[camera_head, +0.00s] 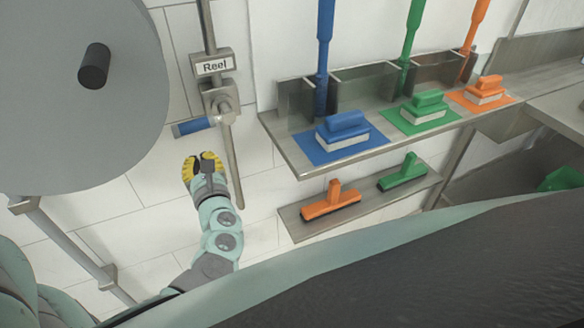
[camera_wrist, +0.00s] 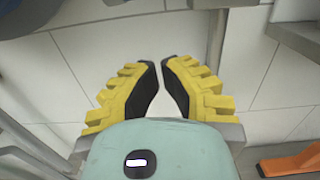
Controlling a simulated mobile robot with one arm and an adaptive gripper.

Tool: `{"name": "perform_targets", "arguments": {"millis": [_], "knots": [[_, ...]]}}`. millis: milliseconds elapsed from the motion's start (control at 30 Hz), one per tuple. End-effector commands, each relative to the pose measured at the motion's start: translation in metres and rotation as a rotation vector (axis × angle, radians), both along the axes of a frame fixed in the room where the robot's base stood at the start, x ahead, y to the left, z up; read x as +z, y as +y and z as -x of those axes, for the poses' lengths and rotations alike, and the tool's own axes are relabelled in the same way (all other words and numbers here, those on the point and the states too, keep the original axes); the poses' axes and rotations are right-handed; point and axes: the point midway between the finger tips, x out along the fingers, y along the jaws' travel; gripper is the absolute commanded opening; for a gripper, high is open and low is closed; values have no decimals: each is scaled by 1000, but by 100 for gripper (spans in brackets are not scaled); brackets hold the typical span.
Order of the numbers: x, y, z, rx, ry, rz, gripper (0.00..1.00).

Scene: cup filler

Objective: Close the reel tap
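The reel tap sits on a vertical pipe (camera_head: 232,160) under a plate labelled "Reel" (camera_head: 215,67). Its blue lever handle (camera_head: 193,127) points left, roughly level, from the metal valve body (camera_head: 222,103). My gripper (camera_head: 202,158), with yellow-backed fingers, is just below the blue handle and left of the pipe, apart from the handle in the picture. In the wrist view my gripper (camera_wrist: 160,63) is empty, with a narrow gap between its dark fingertips. I cannot clearly make out the tap handle in the wrist view.
A large grey reel disc (camera_head: 75,130) with a dark knob (camera_head: 94,66) hangs at the left. A steel shelf (camera_head: 285,150) with coloured brushes stands right of the pipe. A lower shelf (camera_head: 295,228) holds an orange brush (camera_head: 331,203) and a green brush (camera_head: 402,174).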

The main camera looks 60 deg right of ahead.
Motion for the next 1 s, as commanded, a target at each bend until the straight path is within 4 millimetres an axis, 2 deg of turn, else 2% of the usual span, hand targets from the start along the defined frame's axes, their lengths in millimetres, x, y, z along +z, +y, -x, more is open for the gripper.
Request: {"name": "perform_targets", "arguments": {"millis": [33, 100, 300, 767, 1000], "knots": [[2, -3, -8, 6, 0, 1, 0], [20, -3, -9, 3, 2, 3, 0], [37, -4, -12, 2, 1, 2, 0], [40, -5, -13, 1, 1, -1, 0], [56, -4, -15, -1, -33, -56, 0]]}}
